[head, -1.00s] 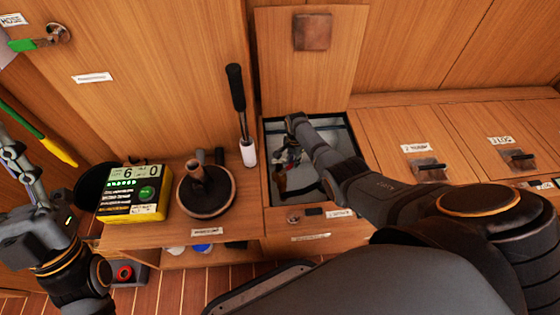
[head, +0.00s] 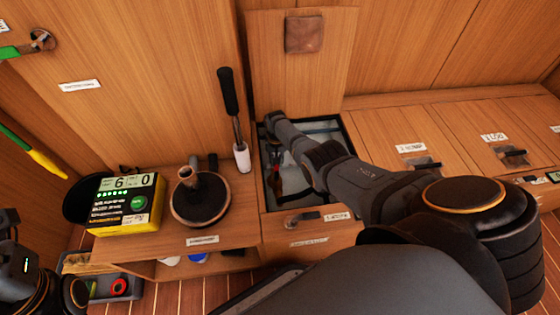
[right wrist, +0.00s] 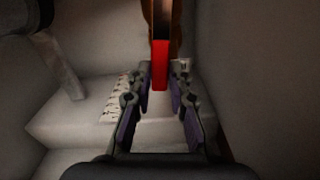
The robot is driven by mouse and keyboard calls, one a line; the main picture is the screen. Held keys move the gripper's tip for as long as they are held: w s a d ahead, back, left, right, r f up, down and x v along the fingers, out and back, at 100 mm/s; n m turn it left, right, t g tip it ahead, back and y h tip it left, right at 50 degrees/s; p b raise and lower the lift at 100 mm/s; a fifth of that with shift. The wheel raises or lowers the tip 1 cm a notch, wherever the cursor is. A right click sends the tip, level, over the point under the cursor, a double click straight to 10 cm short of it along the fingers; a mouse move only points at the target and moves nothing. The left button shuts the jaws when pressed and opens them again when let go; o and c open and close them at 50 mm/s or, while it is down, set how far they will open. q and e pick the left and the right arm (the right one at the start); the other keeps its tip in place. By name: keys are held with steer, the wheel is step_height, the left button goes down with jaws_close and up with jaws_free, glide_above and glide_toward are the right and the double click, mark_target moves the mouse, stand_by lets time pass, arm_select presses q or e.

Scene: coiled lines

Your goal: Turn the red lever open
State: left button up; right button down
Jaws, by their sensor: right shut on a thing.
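The red lever (right wrist: 160,66) hangs at the top centre of the right wrist view, its red end between my fingertips. My right gripper (right wrist: 162,97) is shut on this red end.
The raised hatch lid (head: 318,75) stands behind the opening. Left of it are a black-handled rod in a white holder (head: 242,157), a round dark fitting (head: 203,208) and a yellow-black display box (head: 127,204). Pale walls (right wrist: 255,80) surround the gripper closely inside.

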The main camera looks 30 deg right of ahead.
steer(key=shift+w+a+n, duration=0.2)
steer(key=shift+a+n, duration=0.35)
steer(key=shift+n, duration=0.35)
steer(key=c, duration=1.2)
jaws_free()
steer(key=shift+w+r, duration=0.1)
steer(key=shift+r, duration=0.2)
step_height(320, 180, up, 11)
steer(key=shift+r, duration=0.2)
